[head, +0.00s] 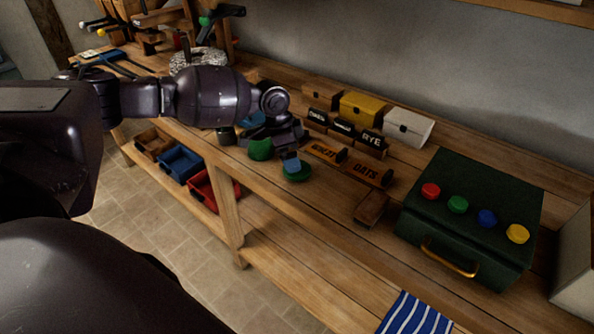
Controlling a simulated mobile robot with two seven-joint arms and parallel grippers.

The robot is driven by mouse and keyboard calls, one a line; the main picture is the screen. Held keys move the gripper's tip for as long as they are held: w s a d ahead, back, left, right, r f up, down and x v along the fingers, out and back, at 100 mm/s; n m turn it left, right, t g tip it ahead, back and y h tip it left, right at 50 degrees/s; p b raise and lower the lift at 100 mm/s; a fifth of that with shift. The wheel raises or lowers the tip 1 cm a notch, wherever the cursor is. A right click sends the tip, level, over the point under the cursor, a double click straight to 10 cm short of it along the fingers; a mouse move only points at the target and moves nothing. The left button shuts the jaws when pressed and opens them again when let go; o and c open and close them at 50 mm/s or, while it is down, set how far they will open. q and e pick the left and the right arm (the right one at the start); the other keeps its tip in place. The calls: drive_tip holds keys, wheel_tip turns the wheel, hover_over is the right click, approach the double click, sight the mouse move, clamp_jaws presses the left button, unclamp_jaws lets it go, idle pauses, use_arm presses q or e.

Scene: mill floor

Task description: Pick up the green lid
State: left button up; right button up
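Two green round things show by my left gripper (278,138). One green round piece (261,150), which looks like a lid or small bowl, lies just in front of the gripper on the wooden bench. The other, a flat green disc (297,174), lies to its right near the bench's front edge, with a small blue-grey piece (291,160) over it. I cannot tell which one is the green lid. My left gripper is low over the bench, just behind both; its fingers are dark and partly hidden, so its opening is unclear. My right gripper is not in view.
Label blocks, including "OATS" (367,171) and "RYE" (372,139), stand right of the gripper. Yellow (361,108) and white (408,126) boxes stand behind. A dark green case (485,190) with coloured knobs stands right. A striped cloth (416,316) lies in front.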

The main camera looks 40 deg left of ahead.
use_arm(q)
drive_tip(key=x, duration=0.4)
drive_tip(key=shift+d+f, duration=0.1)
drive_tip(key=shift+f, duration=0.15)
drive_tip(key=shift+c, duration=0.3)
drive_tip(key=c, duration=0.7)
drive_tip(key=shift+r, duration=0.15)
